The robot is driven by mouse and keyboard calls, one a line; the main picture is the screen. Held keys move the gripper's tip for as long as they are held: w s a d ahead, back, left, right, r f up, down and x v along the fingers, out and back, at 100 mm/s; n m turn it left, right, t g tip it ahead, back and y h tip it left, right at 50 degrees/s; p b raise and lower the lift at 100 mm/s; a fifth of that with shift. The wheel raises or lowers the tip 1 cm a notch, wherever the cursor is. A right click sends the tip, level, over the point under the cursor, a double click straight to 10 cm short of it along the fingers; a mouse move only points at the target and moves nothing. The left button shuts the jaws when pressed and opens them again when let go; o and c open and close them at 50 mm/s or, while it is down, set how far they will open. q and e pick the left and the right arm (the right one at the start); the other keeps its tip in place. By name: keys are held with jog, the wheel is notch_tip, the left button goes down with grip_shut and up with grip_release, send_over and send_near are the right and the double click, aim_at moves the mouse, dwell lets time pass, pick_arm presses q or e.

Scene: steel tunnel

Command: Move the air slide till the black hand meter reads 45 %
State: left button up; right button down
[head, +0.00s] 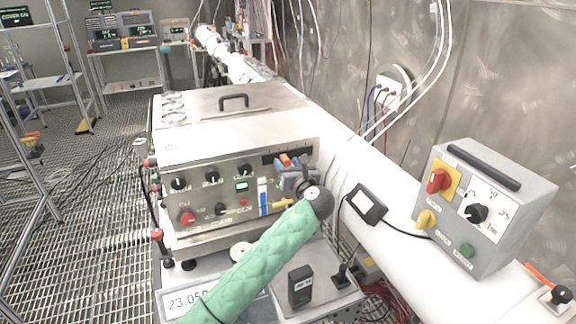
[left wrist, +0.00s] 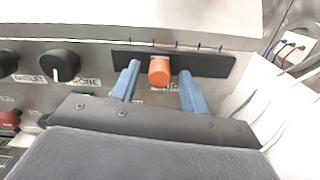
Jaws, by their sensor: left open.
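The air slide's orange knob (head: 286,159) sits in a dark slotted strip at the upper right of the steel cabinet's front. In the left wrist view the orange knob (left wrist: 159,72) stands between the two blue fingers, with small gaps on both sides. My left gripper (head: 292,168) is open around it, and its fingers (left wrist: 160,82) do not appear to touch it. A label below the slot is partly hidden by the gripper. The black hand meter (head: 366,204) lies on the white pipe, right of the gripper. Its pale screen is too small to read. My right gripper is not in view.
The steel cabinet (head: 225,142) carries several black knobs and a red knob (head: 187,218) left of the slide. A grey switch box (head: 487,208) stands on the white pipe at right. A small black box (head: 300,286) and a display (head: 187,301) are below my arm.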

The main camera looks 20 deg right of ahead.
pick_arm(q)
jog(key=shift+s, duration=0.1)
jog(key=shift+s, duration=0.25)
jog(key=s+b, duration=0.3)
jog(key=s, duration=0.4)
jog(key=shift+d, duration=0.15)
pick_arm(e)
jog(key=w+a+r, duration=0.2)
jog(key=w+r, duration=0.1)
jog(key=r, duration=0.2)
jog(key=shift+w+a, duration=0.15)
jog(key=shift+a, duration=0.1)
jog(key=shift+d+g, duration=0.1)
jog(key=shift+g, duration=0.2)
